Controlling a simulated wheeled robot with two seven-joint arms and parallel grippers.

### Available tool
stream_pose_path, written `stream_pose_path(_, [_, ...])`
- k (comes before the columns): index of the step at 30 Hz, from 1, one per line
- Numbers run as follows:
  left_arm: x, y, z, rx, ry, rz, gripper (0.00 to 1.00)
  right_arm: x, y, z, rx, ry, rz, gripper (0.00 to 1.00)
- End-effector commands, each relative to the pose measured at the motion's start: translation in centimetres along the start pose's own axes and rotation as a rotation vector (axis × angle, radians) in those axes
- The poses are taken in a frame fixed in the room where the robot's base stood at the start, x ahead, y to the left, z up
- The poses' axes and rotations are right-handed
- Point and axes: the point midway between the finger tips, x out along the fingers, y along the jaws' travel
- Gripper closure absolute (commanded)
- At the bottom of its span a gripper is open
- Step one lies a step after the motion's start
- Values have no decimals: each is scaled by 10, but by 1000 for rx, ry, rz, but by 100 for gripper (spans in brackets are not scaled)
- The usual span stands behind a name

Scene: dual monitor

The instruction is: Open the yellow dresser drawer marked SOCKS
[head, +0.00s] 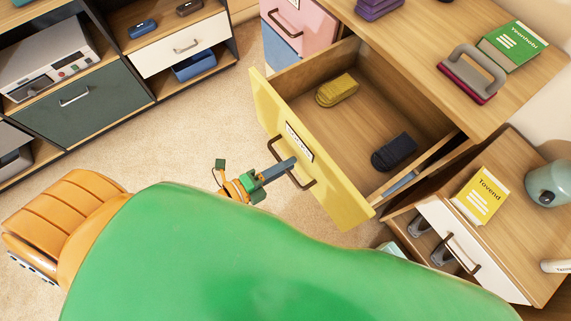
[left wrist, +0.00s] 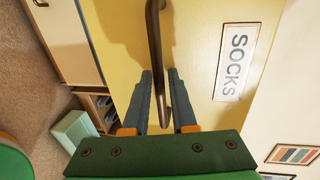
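The yellow drawer (head: 318,180) marked SOCKS is pulled well out of the wooden dresser (head: 425,50). Its front carries a white label (head: 299,142) and a dark curved handle (head: 305,184). The label reads SOCKS in the left wrist view (left wrist: 236,62). My right gripper is not in view.
A pink drawer (head: 300,22) is beside the yellow one. A green box (head: 515,45) and a grey-handled object (head: 472,75) stand on the dresser. A lower cabinet (head: 470,250) stands at the right. Carpet (head: 190,140) lies clear between the dresser and the left shelving.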

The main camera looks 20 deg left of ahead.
Motion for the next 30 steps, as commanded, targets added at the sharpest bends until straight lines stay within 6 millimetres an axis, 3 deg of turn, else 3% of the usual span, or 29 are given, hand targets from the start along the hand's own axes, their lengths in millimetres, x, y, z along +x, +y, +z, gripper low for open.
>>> stream_pose_path(11, [-3, 0, -1, -1, 1, 1, 56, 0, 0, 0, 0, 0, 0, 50])
stream_pose_path(21, [-66, 1, 0, -2, 1, 2, 56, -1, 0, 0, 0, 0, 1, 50])
stream_pose_path(30, [-71, 0, 0, 0, 1, 0, 56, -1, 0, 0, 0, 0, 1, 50])
